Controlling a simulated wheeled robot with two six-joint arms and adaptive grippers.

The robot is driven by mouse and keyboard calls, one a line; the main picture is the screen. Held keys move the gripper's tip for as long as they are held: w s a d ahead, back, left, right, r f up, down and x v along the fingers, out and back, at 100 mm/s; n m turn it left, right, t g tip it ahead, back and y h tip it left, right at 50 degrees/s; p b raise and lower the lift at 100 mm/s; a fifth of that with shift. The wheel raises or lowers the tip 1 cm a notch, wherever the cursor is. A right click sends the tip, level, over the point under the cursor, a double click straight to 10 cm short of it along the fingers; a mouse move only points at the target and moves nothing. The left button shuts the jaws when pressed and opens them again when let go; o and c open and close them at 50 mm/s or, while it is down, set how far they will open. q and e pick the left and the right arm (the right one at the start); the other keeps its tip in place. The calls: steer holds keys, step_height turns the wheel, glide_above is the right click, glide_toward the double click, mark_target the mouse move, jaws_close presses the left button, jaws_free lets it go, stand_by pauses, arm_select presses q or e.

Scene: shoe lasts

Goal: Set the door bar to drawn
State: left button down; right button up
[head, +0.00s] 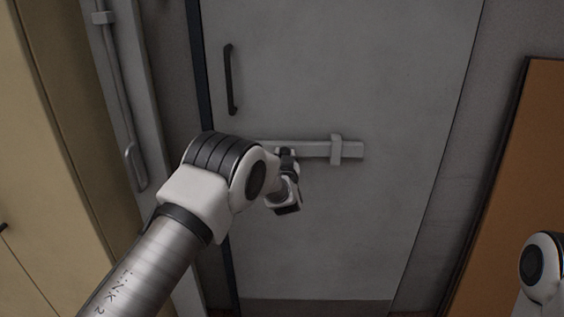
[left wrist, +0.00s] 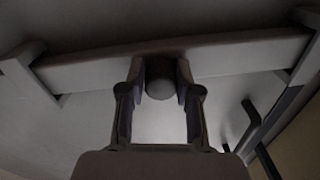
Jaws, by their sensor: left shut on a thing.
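The door bar (head: 316,149) is a pale grey horizontal bar on the grey door (head: 330,70). It runs through a bracket (head: 336,150), and its right end sticks out a little beyond it. My left gripper (head: 287,154) is at the bar, left of that bracket. In the left wrist view, my left gripper (left wrist: 160,92) is shut on a round dark knob (left wrist: 159,80) on the bar (left wrist: 230,58). The bar spans between two brackets there. My right gripper is out of view.
A dark vertical handle (head: 231,80) is on the door, above and left of the bar. A tan cabinet (head: 35,130) stands at the far left. A brown panel (head: 515,190) leans at the right. The door surface below the bar is clear.

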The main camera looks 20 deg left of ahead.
arm_select(q)
steer(key=c, duration=1.2)
jaws_free()
steer(key=shift+d, duration=0.15)
steer(key=o, duration=0.4)
steer(key=shift+w+d, duration=0.1)
steer(key=shift+d, duration=0.25)
steer(key=shift+a, duration=0.25)
steer(key=v, duration=1.2)
